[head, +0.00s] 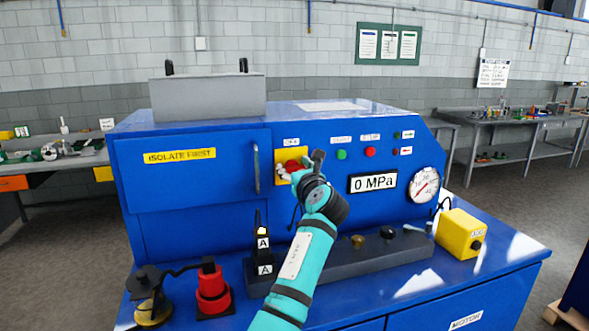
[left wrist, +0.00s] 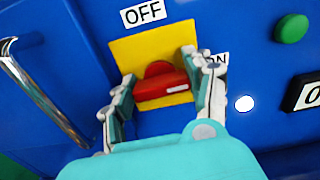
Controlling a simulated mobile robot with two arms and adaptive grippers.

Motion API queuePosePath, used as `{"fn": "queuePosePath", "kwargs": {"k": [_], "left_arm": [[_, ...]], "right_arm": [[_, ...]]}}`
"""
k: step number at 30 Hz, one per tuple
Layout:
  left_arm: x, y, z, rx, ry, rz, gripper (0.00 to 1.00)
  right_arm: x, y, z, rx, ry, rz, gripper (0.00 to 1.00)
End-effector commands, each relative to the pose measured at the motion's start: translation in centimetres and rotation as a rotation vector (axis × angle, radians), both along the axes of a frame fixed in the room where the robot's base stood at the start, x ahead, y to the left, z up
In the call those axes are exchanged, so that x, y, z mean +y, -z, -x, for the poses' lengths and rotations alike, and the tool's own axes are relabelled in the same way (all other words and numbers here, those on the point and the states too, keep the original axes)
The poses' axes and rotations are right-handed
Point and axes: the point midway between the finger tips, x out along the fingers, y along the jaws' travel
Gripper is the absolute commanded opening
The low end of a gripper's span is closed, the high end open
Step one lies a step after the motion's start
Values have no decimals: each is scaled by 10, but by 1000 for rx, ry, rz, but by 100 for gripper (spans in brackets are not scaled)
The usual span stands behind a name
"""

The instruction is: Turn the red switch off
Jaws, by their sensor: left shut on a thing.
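The red switch (left wrist: 160,88) is a rotary handle on a yellow plate (left wrist: 125,52) on the blue machine front. In the left wrist view an OFF label (left wrist: 143,13) is above the plate and an ON label, partly hidden, is at its right. The handle lies roughly crosswise, its white mark at the right end, toward ON. My left gripper (left wrist: 158,80) is shut on the switch, one finger at each end. In the head view my left gripper (head: 290,171) covers part of the red switch (head: 292,164). My right gripper is not in view.
A green button (head: 341,154), a red button (head: 370,152) and a 0 MPa display (head: 373,182) are right of the switch. A door handle (head: 256,176) stands out on its left.

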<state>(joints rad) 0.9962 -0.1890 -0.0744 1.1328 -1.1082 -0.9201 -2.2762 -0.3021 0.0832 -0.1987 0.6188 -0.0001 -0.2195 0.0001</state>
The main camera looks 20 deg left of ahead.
Motion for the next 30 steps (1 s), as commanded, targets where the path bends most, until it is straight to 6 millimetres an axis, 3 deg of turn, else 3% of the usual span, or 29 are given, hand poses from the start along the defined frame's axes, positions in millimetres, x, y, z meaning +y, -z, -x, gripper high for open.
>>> {"fn": "queuePosePath", "kwargs": {"k": [14,30], "left_arm": [[2,0,1,-200,0,292,20],[2,2,2,-489,1,718,20]], "right_arm": [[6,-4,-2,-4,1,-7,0],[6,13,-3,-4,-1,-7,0]]}}
